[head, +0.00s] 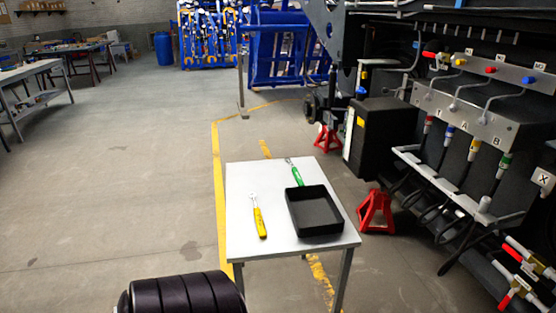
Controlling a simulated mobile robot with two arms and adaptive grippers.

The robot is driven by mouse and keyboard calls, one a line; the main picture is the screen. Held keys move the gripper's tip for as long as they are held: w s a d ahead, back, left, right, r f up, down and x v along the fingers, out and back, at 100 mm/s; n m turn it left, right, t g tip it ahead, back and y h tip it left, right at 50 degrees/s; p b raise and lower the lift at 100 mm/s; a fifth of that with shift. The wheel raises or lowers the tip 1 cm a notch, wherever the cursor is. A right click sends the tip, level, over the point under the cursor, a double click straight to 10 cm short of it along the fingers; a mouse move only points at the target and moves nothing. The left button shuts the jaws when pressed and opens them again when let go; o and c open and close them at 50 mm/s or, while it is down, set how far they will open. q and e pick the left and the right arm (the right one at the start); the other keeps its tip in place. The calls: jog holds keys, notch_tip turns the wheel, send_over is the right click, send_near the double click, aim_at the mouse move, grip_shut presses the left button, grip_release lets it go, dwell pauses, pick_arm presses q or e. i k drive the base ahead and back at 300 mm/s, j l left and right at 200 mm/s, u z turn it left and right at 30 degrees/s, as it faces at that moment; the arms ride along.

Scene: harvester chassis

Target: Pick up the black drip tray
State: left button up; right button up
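The black drip tray (315,222) lies flat on the right half of a small white table (244,187), in the head view. It is a shallow square tray with raised walls and looks empty. A black ribbed rounded part, which seems to be my own arm, shows at the bottom left, in front of the table and apart from the tray. Neither of my grippers is in view.
A yellow-handled tool (260,222) lies left of the tray and a green-handled tool (295,174) behind it. Red jack stands (375,211) and the chassis panel with hoses (480,115) stand to the right. The floor at left is open.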

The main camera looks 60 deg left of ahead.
aim_at(314, 211)
jog(key=u, duration=1.8)
jog(key=i+l+u, duration=0.1)
jog(key=u, duration=0.25)
jog(key=l+u, duration=0.65)
jog(key=i+j, duration=0.05)
jog(key=j, duration=0.05)
